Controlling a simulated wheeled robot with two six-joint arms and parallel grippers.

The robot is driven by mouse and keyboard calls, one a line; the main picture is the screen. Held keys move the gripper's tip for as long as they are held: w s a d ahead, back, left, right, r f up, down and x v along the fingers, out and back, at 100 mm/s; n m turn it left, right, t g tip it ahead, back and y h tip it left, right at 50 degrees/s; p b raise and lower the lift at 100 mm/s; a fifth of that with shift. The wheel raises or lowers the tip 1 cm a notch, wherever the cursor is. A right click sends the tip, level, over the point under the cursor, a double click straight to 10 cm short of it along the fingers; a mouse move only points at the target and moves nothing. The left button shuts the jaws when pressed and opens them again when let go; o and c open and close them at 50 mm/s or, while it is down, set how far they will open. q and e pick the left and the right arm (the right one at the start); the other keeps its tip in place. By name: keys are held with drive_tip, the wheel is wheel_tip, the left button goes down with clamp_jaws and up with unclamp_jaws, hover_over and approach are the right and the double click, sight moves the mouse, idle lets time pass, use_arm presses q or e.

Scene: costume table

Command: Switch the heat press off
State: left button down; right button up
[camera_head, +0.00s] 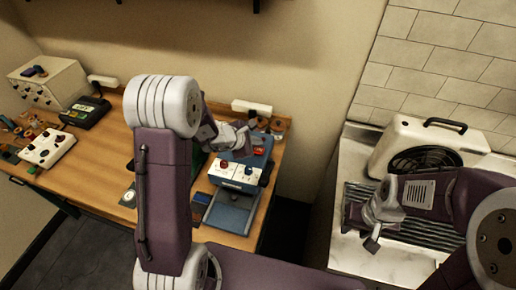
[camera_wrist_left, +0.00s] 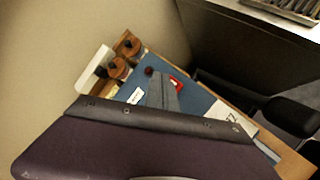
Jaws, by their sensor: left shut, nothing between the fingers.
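The heat press is a blue machine with a white front panel (camera_head: 238,175) carrying a red and a blue knob, on the wooden table in the head view. Its blue top also shows in the left wrist view (camera_wrist_left: 198,100). A red switch (camera_head: 259,150) sits on the top; it also shows in the left wrist view (camera_wrist_left: 176,84). My left gripper (camera_head: 245,146) is shut and empty, over the press top close beside the red switch. I cannot tell whether it touches the press. My right gripper (camera_head: 373,242) is far to the right, away from the press; its finger gap is unclear.
A white control box (camera_head: 47,148), a dark device (camera_head: 84,111) and a cream box (camera_head: 50,85) stand on the table's left. A white fan unit (camera_head: 425,150) and a ridged rack (camera_head: 420,233) are on the right counter. A dark gap separates table and counter.

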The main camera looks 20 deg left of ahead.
sight(257, 151)
use_arm(q)
wheel_tip(257, 151, up, 6)
drive_tip(key=p, duration=0.3)
drive_tip(key=shift+f, duration=0.15)
drive_tip(key=s+d+f+m+g, duration=0.1)
drive_tip(key=s+d+m+g, duration=0.25)
drive_tip(key=s+m, duration=0.65)
drive_tip(key=s+a+m+g+y, duration=0.2)
drive_tip(key=s+a+m+y, duration=0.3)
drive_tip(key=s+m, duration=0.55)
drive_tip(key=s+f+m+g+h+b, duration=0.1)
drive_tip(key=s+f+b, duration=0.2)
drive_tip(key=f+b, duration=0.7)
drive_tip(key=shift+a+f, duration=0.3)
drive_tip(key=shift+f, duration=0.55)
